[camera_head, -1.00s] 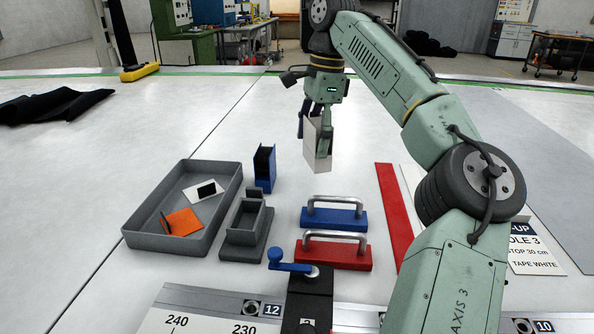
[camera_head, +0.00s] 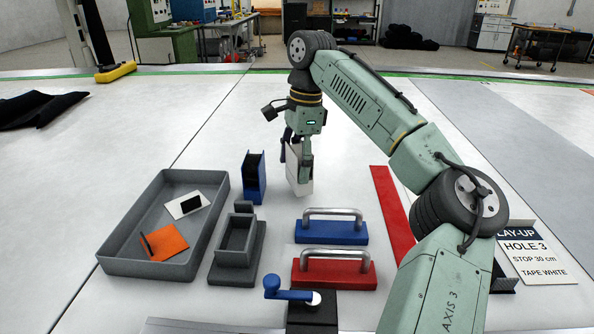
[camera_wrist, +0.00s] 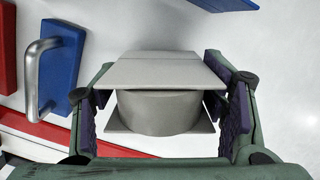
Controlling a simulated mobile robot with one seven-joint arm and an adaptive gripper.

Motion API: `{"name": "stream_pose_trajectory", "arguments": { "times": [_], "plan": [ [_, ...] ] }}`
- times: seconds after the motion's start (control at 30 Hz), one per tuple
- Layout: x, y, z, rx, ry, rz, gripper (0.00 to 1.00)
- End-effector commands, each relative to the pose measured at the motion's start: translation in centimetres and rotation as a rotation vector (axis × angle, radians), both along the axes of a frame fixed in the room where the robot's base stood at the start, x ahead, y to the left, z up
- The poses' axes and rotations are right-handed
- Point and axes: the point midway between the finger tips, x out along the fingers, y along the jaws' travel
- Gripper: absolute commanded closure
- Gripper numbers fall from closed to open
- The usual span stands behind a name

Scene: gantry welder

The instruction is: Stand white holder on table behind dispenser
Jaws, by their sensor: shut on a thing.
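My gripper (camera_head: 295,156) points down and is shut on the white holder (camera_head: 302,180), an upright, box-like piece. The holder is right of the blue holder (camera_head: 253,178) and behind the blue handle block; I cannot tell whether its bottom touches the table. In the wrist view the white holder (camera_wrist: 155,72) sits between both fingers (camera_wrist: 163,115), with a rounded grey shape under its top plate. A grey open box on a stepped base (camera_head: 237,248), perhaps the dispenser, stands in front of the blue holder.
A grey tray (camera_head: 117,238) at left holds an orange piece and a white card. A blue handle block (camera_head: 331,229) and a red one (camera_head: 334,270) lie in front of my gripper. A red strip (camera_head: 391,208) lies right.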

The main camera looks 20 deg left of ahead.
Motion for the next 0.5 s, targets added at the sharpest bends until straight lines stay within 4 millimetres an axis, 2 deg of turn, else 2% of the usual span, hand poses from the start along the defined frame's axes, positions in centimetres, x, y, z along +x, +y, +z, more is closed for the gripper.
{"name": "stream_pose_trajectory", "arguments": {
  "times": [0.1, 0.17, 0.5],
  "plan": [
    [0.0, -0.1, -1.7, -0.002, 0.001, -0.002, 0.67],
    [0.0, 0.0, -2.1, 0.000, 0.000, -0.001, 0.67],
    [0.0, 0.0, -2.6, 0.002, 0.001, 0.000, 0.67]
  ]
}}
